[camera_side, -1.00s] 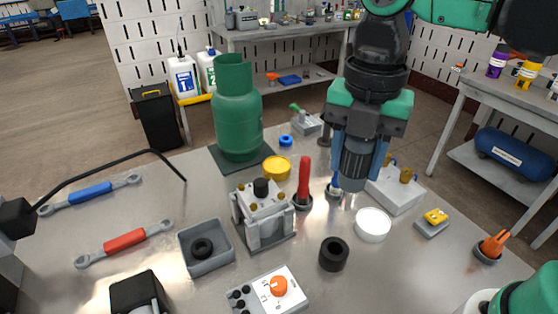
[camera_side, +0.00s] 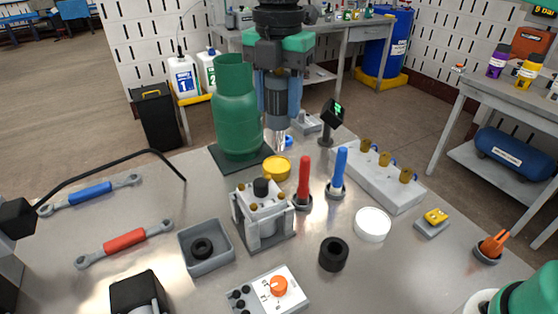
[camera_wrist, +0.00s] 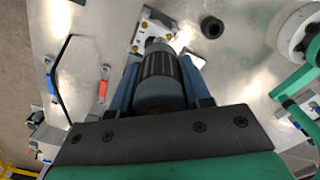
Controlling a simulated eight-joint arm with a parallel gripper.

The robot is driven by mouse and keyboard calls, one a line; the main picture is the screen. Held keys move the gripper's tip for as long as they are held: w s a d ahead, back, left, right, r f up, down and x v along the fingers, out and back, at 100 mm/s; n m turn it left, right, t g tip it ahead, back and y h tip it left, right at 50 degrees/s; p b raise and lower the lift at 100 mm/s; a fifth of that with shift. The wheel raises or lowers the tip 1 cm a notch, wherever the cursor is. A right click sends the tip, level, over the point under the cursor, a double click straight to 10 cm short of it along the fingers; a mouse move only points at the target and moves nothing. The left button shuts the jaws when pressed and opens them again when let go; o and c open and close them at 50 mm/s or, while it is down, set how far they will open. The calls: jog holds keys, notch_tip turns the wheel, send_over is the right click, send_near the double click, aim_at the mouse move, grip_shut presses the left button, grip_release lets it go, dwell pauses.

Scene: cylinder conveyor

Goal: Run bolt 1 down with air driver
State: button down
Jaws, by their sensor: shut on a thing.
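My gripper (camera_side: 279,108) is shut on the air driver (camera_side: 277,90), a dark grey ribbed cylinder with a silver nose pointing down. In the wrist view the driver (camera_wrist: 160,75) sits between the two blue fingers. The driver is in the air, above and apart from the grey fixture block (camera_side: 264,228) on the table. The block has a black knob (camera_side: 261,187) on top and small brass bolts (camera_side: 282,189) around it. The wrist view shows the block (camera_wrist: 150,32) partly hidden behind the driver's nose. I cannot tell which bolt is bolt 1.
A red-handled tool (camera_side: 304,175) and a blue-handled tool (camera_side: 339,167) stand upright right of the block. A green gas cylinder (camera_side: 237,120) stands behind it. A yellow bowl (camera_side: 277,169), grey tray (camera_side: 206,247) and black ring (camera_side: 334,254) lie around it.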

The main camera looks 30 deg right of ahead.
jog(key=shift+w+a+f, duration=0.1)
jog(key=shift+w+f, duration=0.35)
jog(key=shift+f, duration=0.7)
jog(key=shift+w+a+f, duration=0.1)
jog(key=shift+w+f, duration=0.3)
jog(key=shift+f, duration=0.8)
jog(key=shift+w+a+f, duration=0.1)
jog(key=shift+w+f, duration=0.35)
jog(key=shift+f, duration=0.7)
jog(key=shift+f, duration=0.6)
dwell(0.6)
notch_tip(320, 180, up, 6)
dwell(0.7)
